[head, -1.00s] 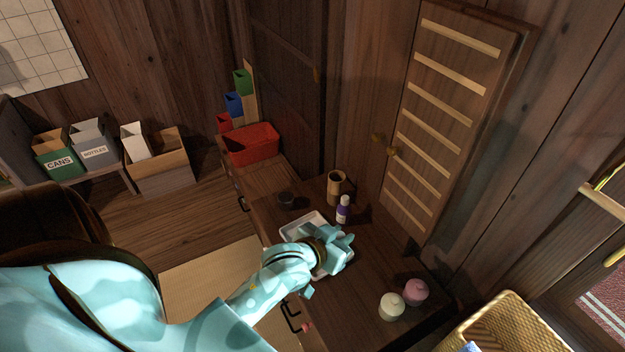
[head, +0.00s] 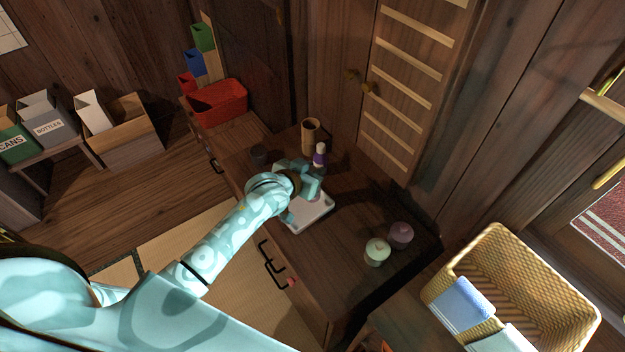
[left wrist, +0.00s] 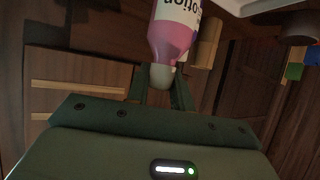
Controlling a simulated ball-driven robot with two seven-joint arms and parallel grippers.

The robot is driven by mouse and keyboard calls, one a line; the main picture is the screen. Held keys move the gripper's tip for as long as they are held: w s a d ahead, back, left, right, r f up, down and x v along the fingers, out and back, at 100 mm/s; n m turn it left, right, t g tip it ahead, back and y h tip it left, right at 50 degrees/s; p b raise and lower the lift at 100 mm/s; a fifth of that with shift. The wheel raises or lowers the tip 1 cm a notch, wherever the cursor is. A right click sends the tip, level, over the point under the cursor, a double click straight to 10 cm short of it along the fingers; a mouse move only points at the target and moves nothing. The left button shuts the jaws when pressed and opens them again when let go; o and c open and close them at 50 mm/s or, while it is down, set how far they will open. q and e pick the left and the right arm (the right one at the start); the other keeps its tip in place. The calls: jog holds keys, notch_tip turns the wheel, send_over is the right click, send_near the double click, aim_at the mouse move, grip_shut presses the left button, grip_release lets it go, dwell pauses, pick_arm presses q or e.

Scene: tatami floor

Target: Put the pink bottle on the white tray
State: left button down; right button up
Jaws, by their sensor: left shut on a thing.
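The pink bottle (left wrist: 174,38) has a white label and a pale cap (left wrist: 161,76). My left gripper (left wrist: 160,88) is shut on it at the cap end, and the body points away from the palm. In the head view my left gripper (head: 308,186) is over the back part of the white tray (head: 312,221) and mostly hides the bottle. The tray lies on the dark wooden cabinet top; its edge shows in the left wrist view (left wrist: 240,6). Whether the bottle touches the tray cannot be told. My right gripper is in neither view.
A purple bottle with a white cap (head: 320,157) and a brown cup (head: 310,133) stand just behind the tray. A dark round jar (head: 259,154) is at back left.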

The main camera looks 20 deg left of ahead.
pick_arm(q)
jog(key=shift+w+a+f, duration=0.1)
jog(key=shift+w+f, duration=0.15)
jog(key=f+b, duration=0.1)
jog(key=f, duration=0.1)
jog(key=f+b, duration=0.1)
jog(key=shift+w+a+f, duration=0.1)
jog(key=shift+w+f, duration=0.1)
jog(key=shift+f, duration=0.15)
jog(key=shift+r, duration=0.15)
jog(key=c, duration=1.2)
grip_release()
